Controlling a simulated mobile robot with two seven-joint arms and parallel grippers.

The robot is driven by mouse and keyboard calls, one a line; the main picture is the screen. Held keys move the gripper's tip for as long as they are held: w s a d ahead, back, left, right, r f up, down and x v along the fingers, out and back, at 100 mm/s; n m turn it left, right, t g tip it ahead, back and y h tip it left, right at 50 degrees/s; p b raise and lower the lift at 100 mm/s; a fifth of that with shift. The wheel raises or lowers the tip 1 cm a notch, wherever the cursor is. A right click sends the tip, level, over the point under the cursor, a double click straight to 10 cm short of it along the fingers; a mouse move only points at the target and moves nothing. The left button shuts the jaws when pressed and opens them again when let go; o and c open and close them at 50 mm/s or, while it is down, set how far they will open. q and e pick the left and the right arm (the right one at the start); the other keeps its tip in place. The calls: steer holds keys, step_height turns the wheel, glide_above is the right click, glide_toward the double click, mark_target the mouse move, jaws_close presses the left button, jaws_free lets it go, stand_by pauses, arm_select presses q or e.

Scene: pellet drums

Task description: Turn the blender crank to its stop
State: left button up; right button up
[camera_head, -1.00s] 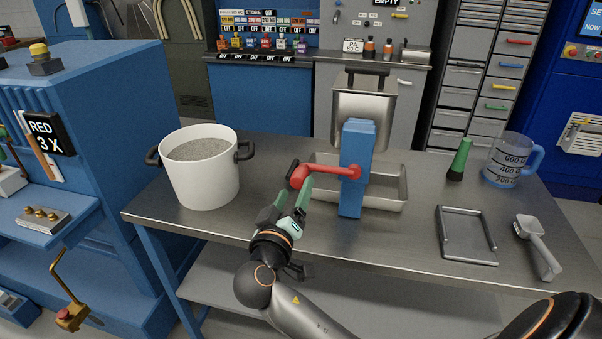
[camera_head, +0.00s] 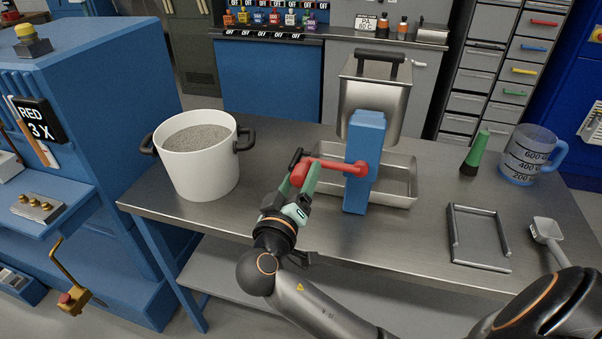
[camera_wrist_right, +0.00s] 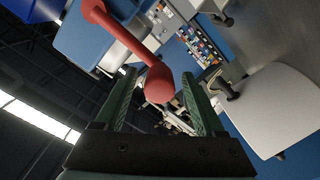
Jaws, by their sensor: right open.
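The blender is a blue upright block (camera_head: 364,135) with a steel hopper (camera_head: 372,92) behind it. Its red crank (camera_head: 330,164) sticks out to the left from the block, ending in a rounded red knob. In the right wrist view the red knob (camera_wrist_right: 159,84) sits between the green fingers, near their tips. My right gripper (camera_head: 303,166) is open around the knob's end; it also shows in the right wrist view (camera_wrist_right: 158,76). I cannot tell whether either finger touches the knob. My left gripper is not in view.
A white pot (camera_head: 197,167) of grey pellets stands left of the crank. A steel tray (camera_head: 402,200) lies behind and beside the block. A green-handled tool (camera_head: 476,153), measuring jug (camera_head: 529,155), metal frame (camera_head: 481,262) and scoop (camera_head: 547,232) are to the right.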

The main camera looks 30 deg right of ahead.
jaws_close()
stand_by(0.7)
stand_by(0.8)
